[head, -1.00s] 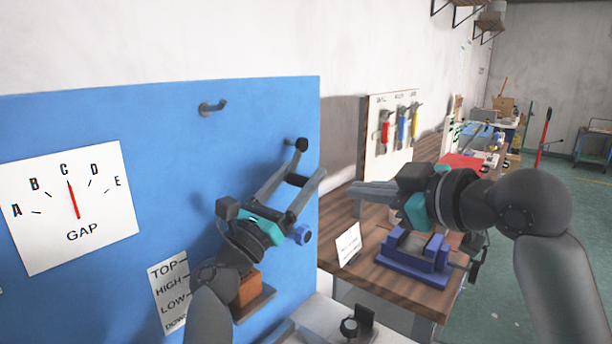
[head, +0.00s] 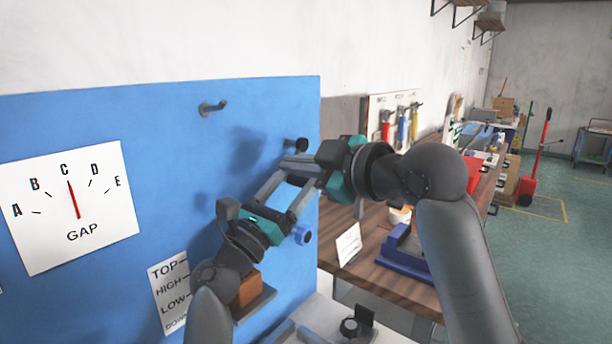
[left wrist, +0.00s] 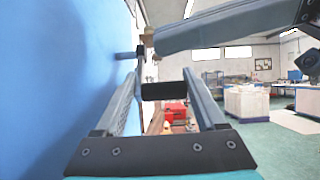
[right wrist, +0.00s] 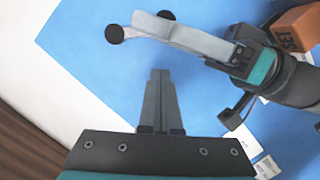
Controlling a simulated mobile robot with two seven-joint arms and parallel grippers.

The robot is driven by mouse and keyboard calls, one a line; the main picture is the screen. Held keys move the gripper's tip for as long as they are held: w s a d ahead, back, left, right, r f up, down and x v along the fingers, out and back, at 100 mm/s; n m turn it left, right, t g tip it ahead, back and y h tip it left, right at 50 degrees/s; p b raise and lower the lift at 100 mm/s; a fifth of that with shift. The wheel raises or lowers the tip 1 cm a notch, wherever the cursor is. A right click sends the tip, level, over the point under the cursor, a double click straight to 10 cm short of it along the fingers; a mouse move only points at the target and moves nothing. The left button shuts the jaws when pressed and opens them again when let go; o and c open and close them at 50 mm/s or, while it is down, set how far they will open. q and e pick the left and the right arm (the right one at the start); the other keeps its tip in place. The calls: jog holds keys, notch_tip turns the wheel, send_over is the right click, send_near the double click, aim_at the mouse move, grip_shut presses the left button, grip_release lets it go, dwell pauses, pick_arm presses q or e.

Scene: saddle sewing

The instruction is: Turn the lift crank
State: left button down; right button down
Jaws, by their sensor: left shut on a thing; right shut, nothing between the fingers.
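The lift crank's black handle (left wrist: 165,91) lies between the fingers of my left gripper (head: 294,190), which is shut on it in front of the blue panel (head: 150,120). A dark round knob (head: 302,144) shows just above those fingers in the head view. In the right wrist view, dark round ends (right wrist: 116,34) show at the left fingertips. My right gripper (head: 292,167) is shut and empty. Its fingers (right wrist: 159,80) overlap the left fingertips in the head view. In the left wrist view the right gripper (left wrist: 230,25) crosses above the handle; contact cannot be told.
The gap dial (head: 70,205) points to C. A placard (head: 168,290) reads TOP, HIGH, LOW, and a partly hidden lowest label. A wooden bench (head: 375,255) with a blue fixture (head: 405,255) stands at right.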

pick_arm(q)
jog(key=shift+s+d+f, duration=0.1)
jog(key=shift+d+f, duration=0.2)
pick_arm(e)
jog(key=shift+w+d+f, duration=0.4)
jog(key=shift+w+f, duration=0.05)
jog(key=shift+f, duration=0.2)
jog(key=shift+w+d+f, duration=0.35)
jog(key=shift+w+f, duration=0.05)
jog(key=shift+f, duration=0.25)
